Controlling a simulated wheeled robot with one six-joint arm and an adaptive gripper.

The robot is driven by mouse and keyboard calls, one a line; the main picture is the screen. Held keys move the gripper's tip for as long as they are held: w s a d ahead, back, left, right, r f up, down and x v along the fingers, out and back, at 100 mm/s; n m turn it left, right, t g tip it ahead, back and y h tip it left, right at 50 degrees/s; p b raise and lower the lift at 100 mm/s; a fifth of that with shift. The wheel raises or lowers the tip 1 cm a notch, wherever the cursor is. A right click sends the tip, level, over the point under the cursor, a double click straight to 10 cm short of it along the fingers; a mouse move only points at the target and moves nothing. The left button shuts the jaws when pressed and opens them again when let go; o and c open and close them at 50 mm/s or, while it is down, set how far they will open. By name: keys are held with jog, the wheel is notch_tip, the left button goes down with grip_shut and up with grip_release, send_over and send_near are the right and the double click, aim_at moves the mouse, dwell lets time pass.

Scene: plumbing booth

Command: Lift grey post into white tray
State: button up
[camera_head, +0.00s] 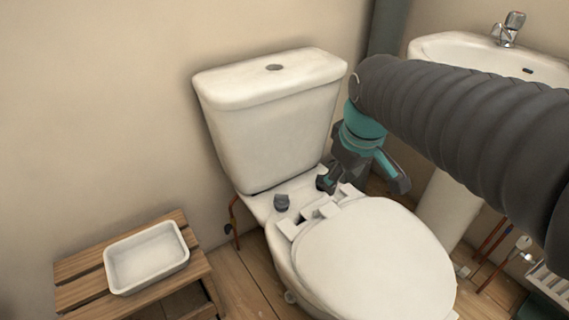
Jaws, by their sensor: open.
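The grey post (281,202) is a short, small piece standing on the ledge of the toilet (262,206) behind the seat, left of the hinges. The white tray (147,258) is a shallow rectangular dish, empty, on a slatted wooden stool at lower left. My gripper (350,180), dark with teal parts, is over the right side of the ledge, to the right of the post and apart from it. It is open and I see nothing held. My arm hides part of the view behind it, and the fingertips are partly hard to make out.
The cistern (268,120) rises behind the post. The closed toilet lid (375,265) lies in front. The wooden stool (75,268) stands left of the toilet, with a gap of floor between. A washbasin (440,47) is at right, behind my arm.

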jog(key=w+a+f+n+g+b, duration=0.2)
jog(key=w+a+f+n, duration=0.35)
jog(key=w, duration=0.45)
jog(key=n+g+b, duration=0.1)
jog(key=n, duration=0.4)
send_near(283, 199)
jog(key=f+b, duration=0.1)
jog(key=f, duration=0.7)
jog(key=w+f+b, duration=0.1)
jog(key=f, duration=0.3)
jog(key=shift+a+b, duration=0.15)
jog(key=shift+b, duration=0.15)
jog(key=c, duration=1)
jog(key=o, duration=0.6)
jog(key=c, duration=0.5)
jog(key=shift+r, duration=0.2)
